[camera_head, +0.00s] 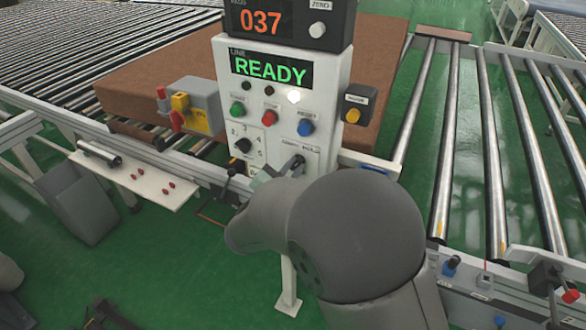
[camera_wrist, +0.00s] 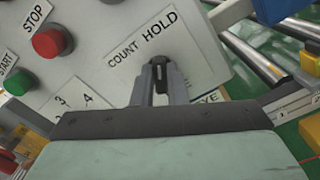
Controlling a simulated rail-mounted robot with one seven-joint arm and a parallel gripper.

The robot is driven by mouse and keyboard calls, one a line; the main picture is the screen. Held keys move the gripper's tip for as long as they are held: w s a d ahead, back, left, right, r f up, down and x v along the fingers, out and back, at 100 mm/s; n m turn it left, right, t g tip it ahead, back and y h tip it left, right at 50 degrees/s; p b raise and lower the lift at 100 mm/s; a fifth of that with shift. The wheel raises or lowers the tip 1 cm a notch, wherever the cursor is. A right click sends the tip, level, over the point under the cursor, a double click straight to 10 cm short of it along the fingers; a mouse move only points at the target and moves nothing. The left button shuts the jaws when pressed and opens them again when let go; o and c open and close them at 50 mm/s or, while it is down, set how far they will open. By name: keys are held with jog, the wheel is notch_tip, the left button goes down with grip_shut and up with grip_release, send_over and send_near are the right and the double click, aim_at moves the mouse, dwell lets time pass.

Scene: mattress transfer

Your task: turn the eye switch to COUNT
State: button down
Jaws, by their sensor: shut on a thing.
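The eye switch is a small black knob (camera_wrist: 162,74) on the white control panel (camera_wrist: 95,75), below a label reading COUNT on the left and HOLD on the right. An EYE label shows partly at its lower right. My gripper (camera_wrist: 160,88) is shut on the knob, one finger on each side. In the wrist view the knob points roughly up, towards HOLD; its exact angle is hard to tell. In the head view the switch area (camera_head: 292,165) is at the panel's lower right, and my arm hides most of the gripper.
The panel display (camera_head: 270,69) reads READY; the counter above (camera_head: 262,24) reads 037. Green (camera_head: 237,110), red (camera_head: 269,117) and blue (camera_head: 305,127) buttons and a black selector (camera_head: 243,145) are near. A brown mattress (camera_head: 150,85) lies behind; roller conveyors (camera_head: 490,140) run right.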

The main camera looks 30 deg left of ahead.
jog(key=n, duration=0.3)
jog(key=shift+a, duration=0.1)
jog(key=n, duration=0.3)
jog(key=shift+n, duration=0.4)
jog(key=shift+s+a+f+n+p, duration=0.1)
jog(key=shift+n+p, duration=0.75)
jog(key=shift+n, duration=0.75)
jog(key=shift+a+n+p, duration=0.1)
jog(key=shift+n+p, duration=0.7)
jog(key=shift+n, duration=0.8)
jog(key=shift+f, duration=0.1)
jog(key=c, duration=1.4)
grip_release()
jog(key=shift+c, duration=0.2)
jog(key=s+d+b, duration=0.2)
jog(key=s+b, duration=0.2)
jog(key=s, duration=1.3)
jog(key=shift+d, duration=0.3)
